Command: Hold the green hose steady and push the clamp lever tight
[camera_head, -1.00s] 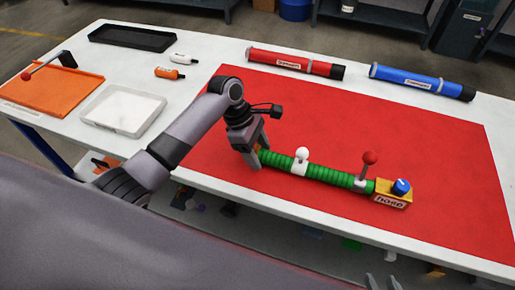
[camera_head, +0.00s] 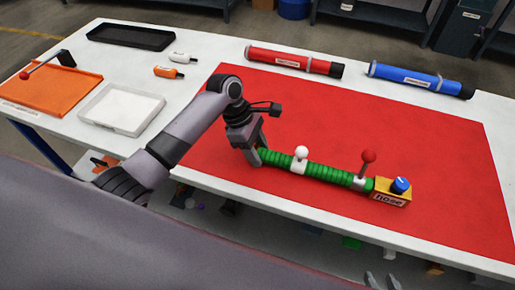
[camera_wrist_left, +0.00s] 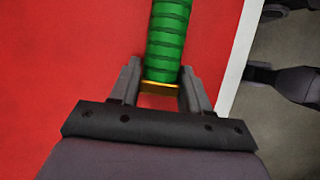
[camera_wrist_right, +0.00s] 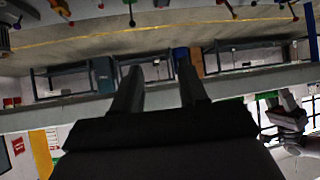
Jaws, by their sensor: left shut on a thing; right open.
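The green ribbed hose (camera_head: 328,174) lies across the red mat (camera_head: 400,125). A white ball knob (camera_head: 301,152) stands up near its middle. A red ball lever (camera_head: 368,157) stands nearly upright on a grey clamp near its right end. A yellow block labelled "hose" (camera_head: 391,199) with a blue knob (camera_head: 401,185) sits at that end. My left gripper (camera_head: 256,160) is shut on the hose's left end, which also shows between the fingers in the left wrist view (camera_wrist_left: 167,45). My right gripper (camera_head: 382,281) is open and empty, low beyond the table's front edge; its fingers show in the right wrist view (camera_wrist_right: 158,88).
A red tube (camera_head: 290,62) and a blue tube (camera_head: 421,81) lie along the back. At the left are an orange tray (camera_head: 50,95), a white tray (camera_head: 122,110), a black tray (camera_head: 130,38) and two small bottles. The mat behind the hose is clear.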

